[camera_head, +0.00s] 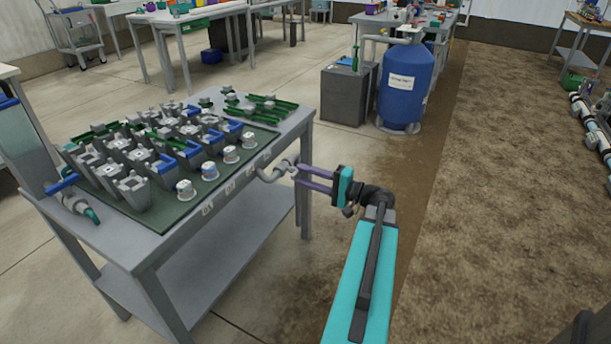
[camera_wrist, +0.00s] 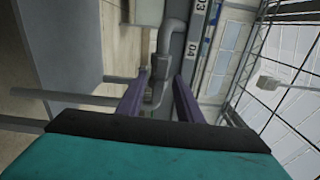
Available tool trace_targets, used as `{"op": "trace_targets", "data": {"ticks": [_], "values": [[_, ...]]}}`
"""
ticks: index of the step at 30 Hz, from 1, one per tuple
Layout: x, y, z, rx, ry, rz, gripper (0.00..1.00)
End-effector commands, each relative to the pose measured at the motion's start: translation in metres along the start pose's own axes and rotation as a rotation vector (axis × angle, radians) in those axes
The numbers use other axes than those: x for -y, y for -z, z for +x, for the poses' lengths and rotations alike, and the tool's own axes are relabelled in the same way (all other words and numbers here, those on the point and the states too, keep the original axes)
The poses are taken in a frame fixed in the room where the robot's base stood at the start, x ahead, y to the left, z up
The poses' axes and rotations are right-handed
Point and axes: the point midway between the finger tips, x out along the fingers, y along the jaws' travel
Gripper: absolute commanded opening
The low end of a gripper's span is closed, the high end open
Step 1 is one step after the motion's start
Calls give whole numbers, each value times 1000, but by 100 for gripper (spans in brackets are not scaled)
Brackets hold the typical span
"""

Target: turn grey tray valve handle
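The grey tray valve (camera_head: 283,167) sits on a bent grey pipe at the table's front right edge. In the wrist view the grey valve body (camera_wrist: 160,66) and pipe lie ahead of and between my finger tips. A grey piece, perhaps its handle, curves down between the fingers, partly hidden by my gripper. My gripper (camera_head: 299,174) reaches in from the right with its two purple fingers apart. In the wrist view my gripper (camera_wrist: 161,82) has a finger on each side of the valve; I cannot tell whether either touches it.
The grey table (camera_head: 150,245) carries a dark mat with several grey, blue and green fittings and white-capped pieces. Numbered labels run along its edge. A blue tank (camera_head: 405,85) and a grey box (camera_head: 345,95) stand behind.

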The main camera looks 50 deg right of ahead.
Motion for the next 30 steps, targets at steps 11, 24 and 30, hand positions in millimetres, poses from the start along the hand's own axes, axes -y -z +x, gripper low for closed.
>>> {"op": "trace_targets", "data": {"ticks": [11,24,30], "values": [[1,0,-44,-3,1,0,33],[1,1,-101,-2,0,0,33],[0,1,-121,-2,0,-1,33]]}}
